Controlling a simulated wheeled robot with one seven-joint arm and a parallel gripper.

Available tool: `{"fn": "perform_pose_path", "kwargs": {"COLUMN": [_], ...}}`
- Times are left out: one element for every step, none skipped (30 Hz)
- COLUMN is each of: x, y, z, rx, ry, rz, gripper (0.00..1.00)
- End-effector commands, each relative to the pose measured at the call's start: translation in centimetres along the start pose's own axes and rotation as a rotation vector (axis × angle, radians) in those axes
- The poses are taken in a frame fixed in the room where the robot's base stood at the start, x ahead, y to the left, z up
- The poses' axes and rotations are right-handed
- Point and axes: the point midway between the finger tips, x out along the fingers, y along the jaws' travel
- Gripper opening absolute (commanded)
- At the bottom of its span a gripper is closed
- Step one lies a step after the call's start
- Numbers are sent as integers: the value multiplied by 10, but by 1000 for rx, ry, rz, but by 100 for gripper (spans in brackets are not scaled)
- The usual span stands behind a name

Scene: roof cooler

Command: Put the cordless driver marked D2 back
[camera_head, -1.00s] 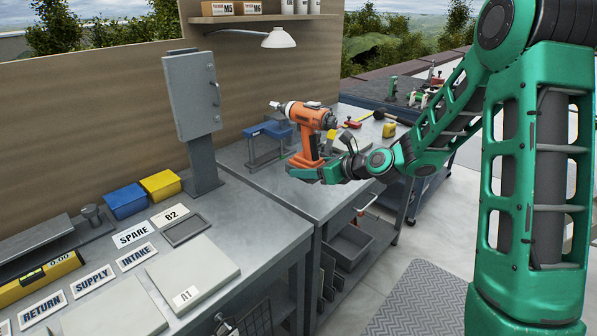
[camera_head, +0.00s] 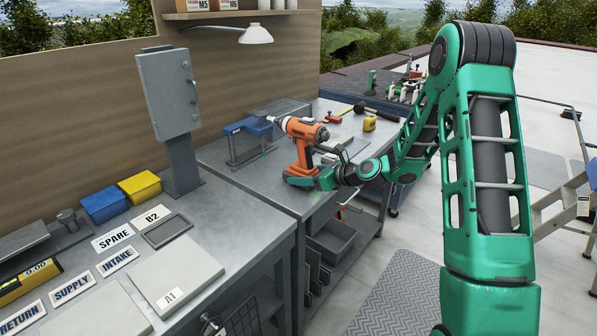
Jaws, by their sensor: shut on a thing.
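An orange and grey cordless driver (camera_head: 303,146) is upright in my gripper (camera_head: 313,180), above the front of the grey workbench (camera_head: 240,180). My gripper is shut on the driver low at its base. Any marking on the driver is too small to read. A blue and grey stand (camera_head: 249,128) stands on the bench just left of and behind the driver, apart from its body or nearly so; the driver's nose end points toward it. The driver's underside is hidden by my gripper.
A grey cabinet on a post (camera_head: 170,95) stands left of the stand. Blue (camera_head: 105,204) and yellow (camera_head: 140,187) bins and label plates lie on the nearer bench. A yellow tape measure (camera_head: 369,124) and other tools lie behind the driver. A lamp (camera_head: 256,34) hangs above.

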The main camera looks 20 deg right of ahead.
Motion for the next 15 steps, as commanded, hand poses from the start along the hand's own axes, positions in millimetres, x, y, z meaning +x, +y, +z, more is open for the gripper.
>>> {"fn": "perform_pose_path", "kwargs": {"x": [2, 2, 2, 2, 2, 2, 2, 2, 2, 2, 2, 2, 3, 2, 2], "y": [0, 0, 0, 0, 0, 0, 0, 0, 0, 0, 0, 0, 0, 0, 0], "z": [-1, -2, -3, -2, -2, -2, -2, -2, -2, -2, -3, -4, -7, -6, -6], "rx": [0, -1, -2, -3, -3, -3, -3, -3, -3, -2, -2, -2, -1, -1, -1], "ry": [-4, -5, -5, -5, -5, -5, -5, -5, -5, -5, -5, -5, 0, 0, 0], "rz": [1, 1, 0, 0, 0, 0, 0, 0, 0, 0, 0, 0, 0, 0, 0], "gripper": [0, 0, 0, 0, 0, 0, 0, 0, 0, 0, 0, 0, 60, 67, 76]}}
